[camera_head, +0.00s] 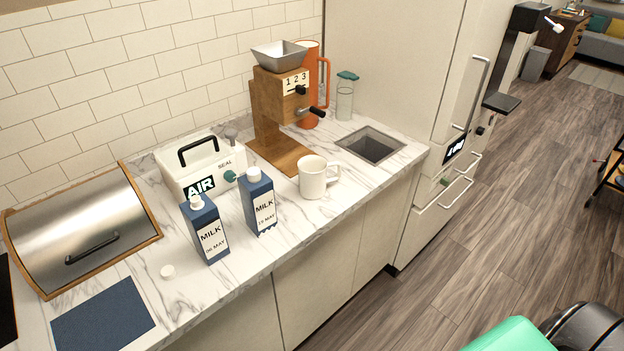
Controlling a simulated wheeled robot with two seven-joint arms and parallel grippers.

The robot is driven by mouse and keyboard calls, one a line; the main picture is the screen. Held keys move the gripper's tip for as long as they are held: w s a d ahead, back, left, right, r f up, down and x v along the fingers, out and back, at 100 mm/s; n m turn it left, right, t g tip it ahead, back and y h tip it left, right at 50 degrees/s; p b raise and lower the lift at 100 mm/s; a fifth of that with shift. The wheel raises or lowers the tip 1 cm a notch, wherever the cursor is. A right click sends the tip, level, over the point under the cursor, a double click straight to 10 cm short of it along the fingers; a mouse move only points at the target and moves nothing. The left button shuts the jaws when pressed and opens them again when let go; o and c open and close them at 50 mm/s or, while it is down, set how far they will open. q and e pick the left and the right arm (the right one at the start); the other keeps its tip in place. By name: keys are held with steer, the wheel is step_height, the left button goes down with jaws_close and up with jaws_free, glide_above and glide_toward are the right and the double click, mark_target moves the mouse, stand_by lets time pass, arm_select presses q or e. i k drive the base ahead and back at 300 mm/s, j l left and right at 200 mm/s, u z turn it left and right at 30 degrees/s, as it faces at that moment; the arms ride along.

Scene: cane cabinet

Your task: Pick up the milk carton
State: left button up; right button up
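Two blue and white milk cartons stand upright on the marble counter (240,290). The left milk carton (208,232) has a label that seems to read 06 MAY and is nearer the front edge. The right milk carton (260,204) seems to read 15 MAY and stands a little farther back. Both show a white spout or cap on top. Neither of my grippers is in view.
A white AIR SEAL box (215,155) stands close behind the cartons. A white mug (312,178) is to their right, with a wooden grinder (268,110) behind it. A metal bread box (85,230) and blue mat (103,316) are left. A sink (370,145) is farther right.

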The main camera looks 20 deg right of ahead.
mark_target(202, 218)
steer(key=i+j+z, duration=0.15)
steer(key=j, duration=0.55)
steer(key=i+j+z, duration=0.1)
steer(key=j, duration=0.55)
steer(key=j+z, duration=0.15)
steer(key=j, duration=0.55)
steer(key=i+j, duration=0.05)
